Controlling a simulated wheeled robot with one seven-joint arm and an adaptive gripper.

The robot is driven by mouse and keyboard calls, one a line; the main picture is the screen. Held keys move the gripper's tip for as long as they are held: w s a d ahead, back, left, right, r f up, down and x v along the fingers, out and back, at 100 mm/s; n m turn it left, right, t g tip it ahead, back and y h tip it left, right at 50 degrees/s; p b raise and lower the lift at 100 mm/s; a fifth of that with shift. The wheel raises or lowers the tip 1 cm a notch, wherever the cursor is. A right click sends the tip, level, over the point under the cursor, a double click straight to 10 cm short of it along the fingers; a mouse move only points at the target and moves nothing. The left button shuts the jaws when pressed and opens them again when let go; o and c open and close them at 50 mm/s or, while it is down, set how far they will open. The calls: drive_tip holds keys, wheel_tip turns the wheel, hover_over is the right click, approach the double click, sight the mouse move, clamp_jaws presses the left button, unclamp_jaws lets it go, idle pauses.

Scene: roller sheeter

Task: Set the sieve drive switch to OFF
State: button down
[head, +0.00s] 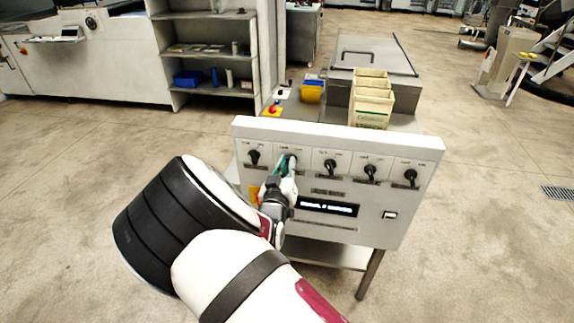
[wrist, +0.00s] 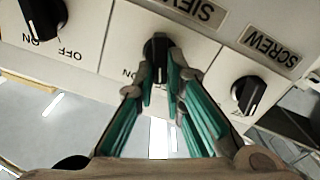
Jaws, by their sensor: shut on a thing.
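The sieve drive switch is a black rotary knob (wrist: 156,46) under a label (wrist: 188,8) of which "SIEV" shows, upside down in the wrist view. My gripper (wrist: 158,68) has its teal-lined fingers closed on both sides of this knob. In the wrist view "ON" reads at the knob's left; the marking on its other side is hidden by a finger. Which marking the knob points to I cannot tell. In the head view my gripper (head: 287,165) is at the second knob from the left on the white control panel (head: 420,158), and it mostly covers that knob.
The neighbouring knob (wrist: 248,94) labelled "SCREW" and another knob (wrist: 44,17) lie close on either side. A small lit display (head: 327,209) sits below the knobs. A red emergency button (head: 274,109) and beige boxes (head: 371,104) stand behind the panel.

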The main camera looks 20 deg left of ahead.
drive_tip(key=shift+f, duration=0.1)
idle(0.3)
drive_tip(key=c, duration=1.7)
unclamp_jaws()
drive_tip(key=shift+o, duration=0.2)
drive_tip(key=shift+s, duration=0.1)
drive_tip(key=v, duration=1.2)
drive_tip(key=shift+d, duration=0.1)
